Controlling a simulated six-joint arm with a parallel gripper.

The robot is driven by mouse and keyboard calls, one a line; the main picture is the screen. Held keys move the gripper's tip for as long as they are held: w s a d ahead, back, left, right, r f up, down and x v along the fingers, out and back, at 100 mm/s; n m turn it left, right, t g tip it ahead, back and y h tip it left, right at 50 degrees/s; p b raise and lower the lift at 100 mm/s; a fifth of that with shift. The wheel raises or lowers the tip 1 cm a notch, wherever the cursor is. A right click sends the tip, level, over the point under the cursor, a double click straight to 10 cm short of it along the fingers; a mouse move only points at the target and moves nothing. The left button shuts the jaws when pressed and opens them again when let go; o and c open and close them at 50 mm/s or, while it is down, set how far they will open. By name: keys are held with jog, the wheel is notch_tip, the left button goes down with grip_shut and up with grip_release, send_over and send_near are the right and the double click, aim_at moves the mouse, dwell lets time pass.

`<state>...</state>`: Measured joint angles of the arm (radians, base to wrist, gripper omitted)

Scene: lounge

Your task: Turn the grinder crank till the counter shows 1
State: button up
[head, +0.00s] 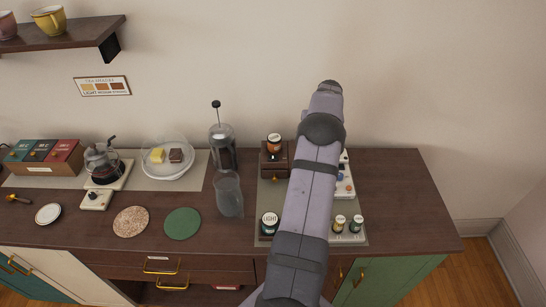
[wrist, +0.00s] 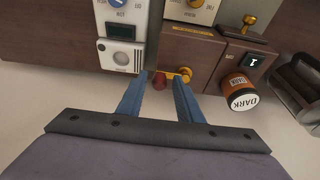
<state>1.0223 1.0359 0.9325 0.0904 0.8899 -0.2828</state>
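The grinder is a dark wooden box (wrist: 190,53) with a brass crank (wrist: 184,73) and a red knob (wrist: 160,82) in the wrist view. A small black counter window (wrist: 254,62) beside it shows a single upright stroke that looks like a 1. My gripper (wrist: 160,78) is open, with its blue fingers on either side of the red knob. Gaps show between knob and fingers in the picture; contact cannot be told. In the head view, part of the grinder (head: 268,166) shows left of my arm, which hides the crank and gripper.
A jar labelled DARK (wrist: 240,94) stands close to the right finger. A white unit with a blue dial (wrist: 121,55) is on the left. In the head view, a glass (head: 229,196), French press (head: 222,149) and LIGHT jar (head: 269,222) stand nearby. The cabinet top's right end (head: 400,195) is clear.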

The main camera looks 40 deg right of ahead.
notch_tip(320, 180, up, 7)
jog(key=p, duration=0.4)
jog(key=shift+p, duration=0.35)
jog(key=shift+f, duration=0.1)
dwell(0.3)
